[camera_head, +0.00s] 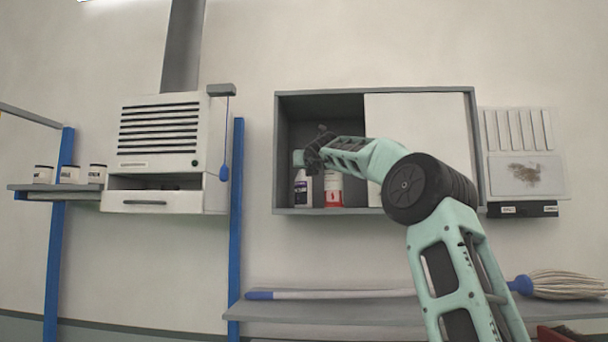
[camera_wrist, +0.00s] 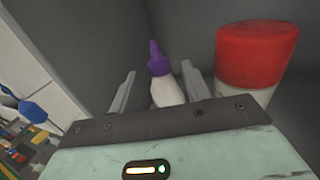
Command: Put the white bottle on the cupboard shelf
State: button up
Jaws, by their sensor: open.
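The white bottle (camera_head: 302,188) with a dark label stands upright on the floor of the open left part of the cupboard (camera_head: 419,90). Its upper part is hidden behind my gripper in the head view. In the wrist view the white bottle (camera_wrist: 167,92) shows its purple cap and lies between my two fingers. My gripper (camera_head: 308,158) reaches into the cupboard at the bottle's top. In the wrist view my gripper (camera_wrist: 158,82) is open, with a finger on each side of the bottle and visible gaps, so it does not grasp it.
A red-and-white container (camera_head: 333,190) stands just right of the bottle; its red lid (camera_wrist: 257,55) is close to my right finger. A white sliding door (camera_head: 418,130) covers the cupboard's right part. Below is a grey bench (camera_head: 330,312) with a mop (camera_head: 565,285).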

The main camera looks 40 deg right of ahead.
jog(key=b+v, duration=0.3)
jog(key=v, duration=0.5)
jog(key=shift+s+b, duration=0.25)
jog(key=shift+b, duration=0.1)
jog(key=shift+a, duration=0.1)
